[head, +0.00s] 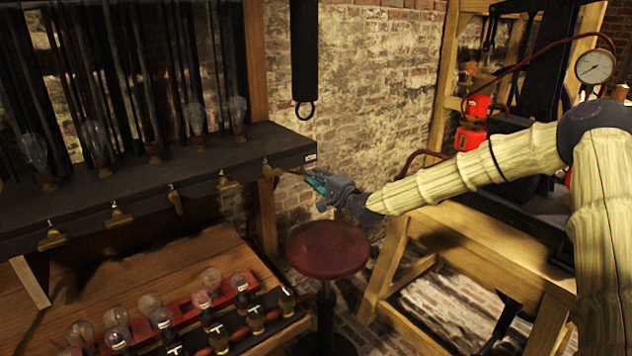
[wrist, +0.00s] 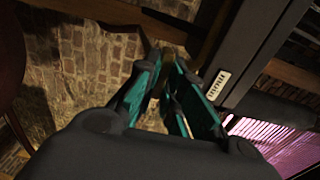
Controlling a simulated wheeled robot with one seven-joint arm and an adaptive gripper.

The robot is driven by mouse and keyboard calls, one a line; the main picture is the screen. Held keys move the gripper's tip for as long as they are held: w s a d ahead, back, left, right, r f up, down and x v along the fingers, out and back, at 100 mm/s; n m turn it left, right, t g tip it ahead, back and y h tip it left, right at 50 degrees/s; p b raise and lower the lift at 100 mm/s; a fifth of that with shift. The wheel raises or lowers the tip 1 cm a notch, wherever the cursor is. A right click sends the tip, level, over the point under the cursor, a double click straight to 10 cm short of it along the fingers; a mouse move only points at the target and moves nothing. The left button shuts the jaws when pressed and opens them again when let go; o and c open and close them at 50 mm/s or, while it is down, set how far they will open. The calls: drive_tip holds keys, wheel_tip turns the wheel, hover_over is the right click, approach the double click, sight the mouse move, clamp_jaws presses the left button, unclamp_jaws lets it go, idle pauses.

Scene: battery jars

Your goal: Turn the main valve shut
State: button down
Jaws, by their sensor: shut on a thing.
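A row of small brass valves runs along the front edge of a dark shelf in the head view. The rightmost one, seemingly the main valve (head: 269,170), sits at the shelf's right end below a small white label (head: 310,157). My gripper (head: 314,181) is at this end, its teal fingers pointing left at the valve. The fingers are shut on a thin part that appears to be the valve's handle. In the wrist view my gripper (wrist: 172,68) has its fingertips close together beside the dark beam; the held part is mostly hidden between them.
Several glass bulbs stand on the shelf (head: 150,165), and more sit in racks on the wooden bench (head: 145,262) below. A red round stool (head: 328,250) stands below my gripper. A wooden stand (head: 470,250) is to the right.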

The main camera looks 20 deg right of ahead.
drive_tip(key=shift+d, duration=0.15)
drive_tip(key=c, duration=1.5)
unclamp_jaws()
drive_tip(key=shift+c, duration=0.2)
drive_tip(key=v, duration=1.2)
